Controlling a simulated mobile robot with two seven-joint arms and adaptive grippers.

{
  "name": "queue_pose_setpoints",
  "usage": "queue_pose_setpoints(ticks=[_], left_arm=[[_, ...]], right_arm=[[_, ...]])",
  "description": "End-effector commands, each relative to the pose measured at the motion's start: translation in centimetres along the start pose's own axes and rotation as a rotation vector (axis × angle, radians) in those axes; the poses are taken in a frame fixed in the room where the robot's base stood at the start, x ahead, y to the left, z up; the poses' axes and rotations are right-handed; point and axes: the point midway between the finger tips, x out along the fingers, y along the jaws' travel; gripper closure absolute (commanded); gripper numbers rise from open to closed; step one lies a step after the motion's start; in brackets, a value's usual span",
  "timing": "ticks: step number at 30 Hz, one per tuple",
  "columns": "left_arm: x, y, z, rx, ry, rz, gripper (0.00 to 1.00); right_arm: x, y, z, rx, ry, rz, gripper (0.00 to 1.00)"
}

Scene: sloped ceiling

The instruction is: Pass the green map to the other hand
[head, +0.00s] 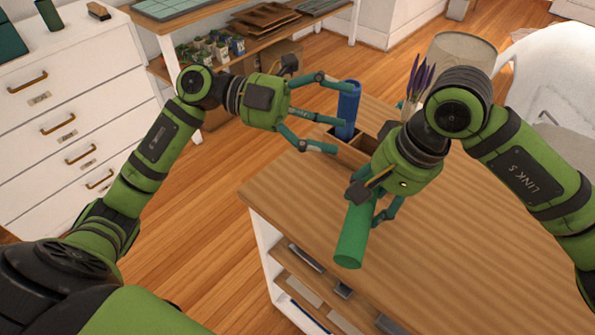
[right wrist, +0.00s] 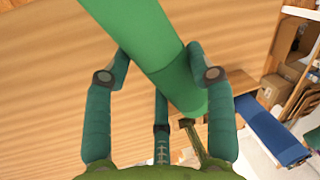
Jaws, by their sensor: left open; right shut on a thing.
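The green map (head: 351,236) is a rolled green tube. My right gripper (head: 372,207) is shut on it and holds it over the near left part of the wooden table top (head: 440,260). In the right wrist view the green map (right wrist: 150,40) runs between the fingers of my right gripper (right wrist: 160,75). My left gripper (head: 338,118) is open, with its fingers spread near a blue roll (head: 348,104) that stands in a wooden box. I cannot tell whether its fingers touch the blue roll. Nothing is held in the left gripper.
The wooden box (head: 352,152) has compartments and stands at the table's far left edge. Purple flowers (head: 418,78) and a beige cylinder (head: 462,50) are behind my right arm. A white drawer cabinet (head: 75,110) stands left. The table's near right is clear.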

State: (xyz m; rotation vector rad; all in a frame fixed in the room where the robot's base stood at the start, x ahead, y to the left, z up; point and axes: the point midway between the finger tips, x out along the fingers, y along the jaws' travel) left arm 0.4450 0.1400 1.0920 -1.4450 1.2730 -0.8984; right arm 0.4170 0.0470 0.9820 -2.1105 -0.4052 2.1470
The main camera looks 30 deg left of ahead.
Motion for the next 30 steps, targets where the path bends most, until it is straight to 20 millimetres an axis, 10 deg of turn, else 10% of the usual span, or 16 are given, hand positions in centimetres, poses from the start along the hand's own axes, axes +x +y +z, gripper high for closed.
queue_pose_setpoints(ticks=[8, 16, 30], left_arm=[[-1.4, 4.9, -7.0, 0.237, 0.007, 0.573, 0.15], [-1.8, 6.8, -7.6, 0.274, -0.028, 0.7, 0.15], [4.7, 12.0, -6.7, 0.271, -0.022, 0.694, 0.15]], right_arm=[[0.0, 0.0, 0.0, 0.0, 0.0, 0.0, 0.75], [0.0, 0.0, 0.0, 0.0, 0.0, 0.0, 0.75], [0.0, 0.0, 0.0, 0.0, 0.0, 0.0, 0.75]])
